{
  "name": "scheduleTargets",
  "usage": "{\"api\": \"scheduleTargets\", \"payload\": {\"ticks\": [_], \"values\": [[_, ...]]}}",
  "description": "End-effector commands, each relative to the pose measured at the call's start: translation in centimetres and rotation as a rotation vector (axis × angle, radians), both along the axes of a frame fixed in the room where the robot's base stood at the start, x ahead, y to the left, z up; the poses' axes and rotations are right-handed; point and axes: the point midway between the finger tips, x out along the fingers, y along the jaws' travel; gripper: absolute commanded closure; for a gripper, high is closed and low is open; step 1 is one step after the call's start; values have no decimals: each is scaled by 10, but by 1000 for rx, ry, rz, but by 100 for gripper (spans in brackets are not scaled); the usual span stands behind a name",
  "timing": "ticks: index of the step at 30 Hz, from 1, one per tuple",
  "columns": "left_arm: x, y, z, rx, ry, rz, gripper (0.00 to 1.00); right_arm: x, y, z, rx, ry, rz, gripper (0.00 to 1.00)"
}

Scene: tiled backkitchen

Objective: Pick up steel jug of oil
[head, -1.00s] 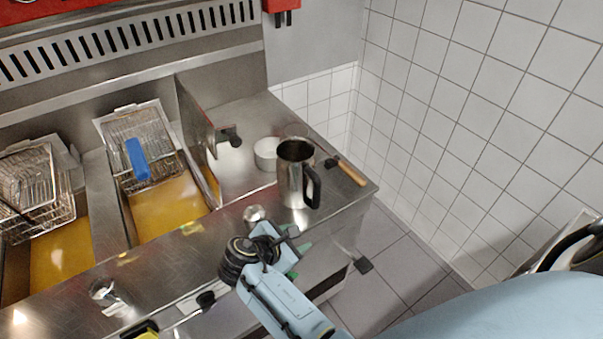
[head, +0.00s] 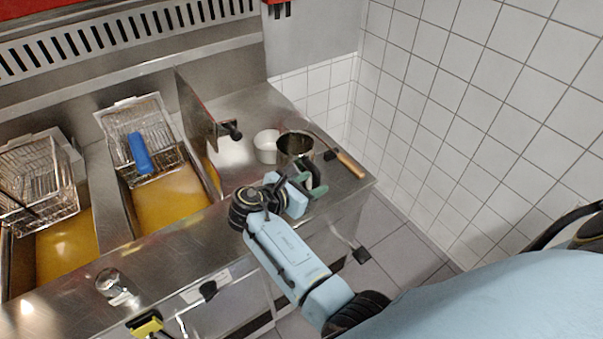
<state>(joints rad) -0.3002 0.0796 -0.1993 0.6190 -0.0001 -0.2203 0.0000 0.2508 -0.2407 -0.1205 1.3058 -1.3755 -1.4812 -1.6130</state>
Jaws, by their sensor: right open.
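The steel jug (head: 294,146) stands upright on the steel counter at the right end of the fryer unit. Its open rim and dark inside show. My right gripper (head: 309,181) is open, in front of the jug's lower body and handle side, and hides most of the jug below the rim. Its green fingertips overlap the handle area in the picture. I cannot tell whether they touch the jug or the handle. My left gripper is not in view.
A white pot (head: 266,147) stands close left of the jug. A wooden-handled tool (head: 350,166) lies to its right, near the counter's edge. Two oil wells with wire baskets (head: 143,145) are at left. A tiled wall (head: 450,130) rises at right, with floor between.

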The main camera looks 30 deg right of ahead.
Motion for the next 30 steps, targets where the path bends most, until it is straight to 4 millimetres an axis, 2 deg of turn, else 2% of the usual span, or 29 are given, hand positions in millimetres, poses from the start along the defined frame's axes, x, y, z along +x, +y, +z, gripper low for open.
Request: {"api": "scheduleTargets", "payload": {"ticks": [9, 17, 27, 30], "values": [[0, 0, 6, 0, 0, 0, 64, 14, -40, -12, -1, 1, 0, 55], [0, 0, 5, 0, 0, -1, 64, 15, -42, -14, 1, 0, 1, 56], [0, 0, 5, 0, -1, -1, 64, 15, -42, -14, 1, 0, 1, 100], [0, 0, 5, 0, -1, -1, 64, 15, -42, -14, 1, -1, 1, 100]]}}
